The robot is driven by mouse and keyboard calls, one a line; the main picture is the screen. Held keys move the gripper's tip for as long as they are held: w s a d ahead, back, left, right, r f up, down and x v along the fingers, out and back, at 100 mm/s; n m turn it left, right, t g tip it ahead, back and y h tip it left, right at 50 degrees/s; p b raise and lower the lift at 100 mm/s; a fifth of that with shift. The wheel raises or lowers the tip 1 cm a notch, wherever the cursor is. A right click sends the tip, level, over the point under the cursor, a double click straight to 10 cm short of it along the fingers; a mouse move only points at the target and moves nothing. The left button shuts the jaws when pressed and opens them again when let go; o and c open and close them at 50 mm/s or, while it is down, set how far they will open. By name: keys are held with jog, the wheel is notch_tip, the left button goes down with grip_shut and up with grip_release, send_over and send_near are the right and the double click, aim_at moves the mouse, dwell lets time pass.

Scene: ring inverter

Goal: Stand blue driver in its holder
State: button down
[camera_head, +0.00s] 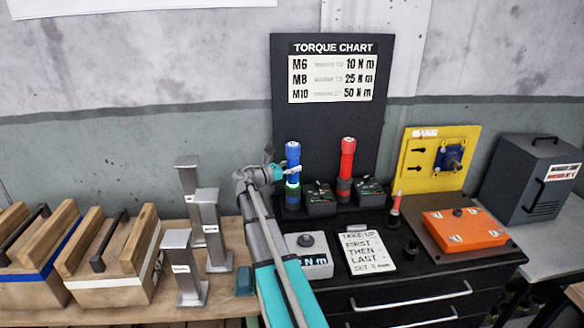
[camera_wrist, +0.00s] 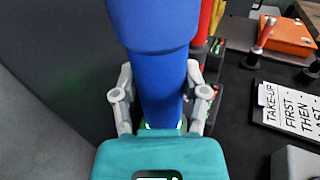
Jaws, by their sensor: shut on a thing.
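The blue driver (camera_head: 293,156) is upright at the back of the black bench, left of the red driver (camera_head: 347,150). A green glow shows low on it. My gripper (camera_head: 280,172) is shut on the blue driver from the left. In the wrist view the blue driver (camera_wrist: 156,75) runs between the two grey fingers of my gripper (camera_wrist: 160,108). The driver's lower end is hidden behind my teal wrist part there. A dark base shows below the driver in the head view; I cannot tell whether the driver is seated in a holder.
Black boxes (camera_head: 320,199) stand right beside the drivers. A torque chart board (camera_head: 325,125) rises behind. A white card (camera_head: 367,253), a grey box with a knob (camera_head: 312,262) and an orange box (camera_head: 465,230) lie in front. Grey metal posts (camera_head: 209,230) stand left.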

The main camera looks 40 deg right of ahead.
jog(key=shift+f, duration=0.15)
dwell(0.6)
jog(key=shift+c, duration=0.2)
grip_release()
jog(key=shift+a, duration=0.1)
notch_tip(320, 180, up, 17)
jog(key=p, duration=1.6)
jog(key=shift+p, duration=0.3)
jog(key=shift+f, duration=0.1)
dwell(0.5)
